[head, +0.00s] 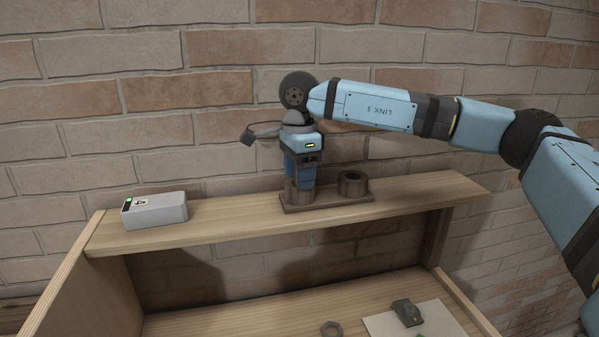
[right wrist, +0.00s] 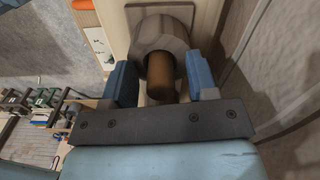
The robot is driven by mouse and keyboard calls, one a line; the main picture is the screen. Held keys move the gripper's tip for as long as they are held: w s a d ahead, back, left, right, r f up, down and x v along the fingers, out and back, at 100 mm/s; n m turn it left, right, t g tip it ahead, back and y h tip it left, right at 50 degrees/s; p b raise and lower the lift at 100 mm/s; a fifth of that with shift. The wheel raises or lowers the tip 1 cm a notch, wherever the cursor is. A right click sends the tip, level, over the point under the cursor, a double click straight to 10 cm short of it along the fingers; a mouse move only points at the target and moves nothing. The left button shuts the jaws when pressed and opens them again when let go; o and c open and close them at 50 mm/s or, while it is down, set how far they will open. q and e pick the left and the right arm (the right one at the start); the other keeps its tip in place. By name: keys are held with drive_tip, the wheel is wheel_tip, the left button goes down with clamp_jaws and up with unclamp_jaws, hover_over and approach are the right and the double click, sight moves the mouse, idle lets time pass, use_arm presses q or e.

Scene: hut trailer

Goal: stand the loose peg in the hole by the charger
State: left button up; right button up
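A brown wooden block (head: 328,203) with two round sockets sits on the shelf. The right socket (head: 353,183) looks empty. My right gripper (head: 303,182) points down at the left socket (head: 293,194), the one nearer the grey charger box (head: 158,211) with a green light. In the right wrist view, the brown peg (right wrist: 160,75) lies between the two blue fingers (right wrist: 161,82) in front of a round socket (right wrist: 160,40). A gap shows between each finger and the peg. How deep it sits is hidden. The peg is hidden in the head view. My left gripper is not in view.
The wooden shelf (head: 235,225) is clear between the charger box and the block. A brick wall (head: 220,110) stands close behind.

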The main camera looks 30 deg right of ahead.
wheel_tip(320, 180, up, 14)
drive_tip(key=b, duration=0.1)
idle(0.5)
drive_tip(key=shift+f, duration=0.15)
idle(0.4)
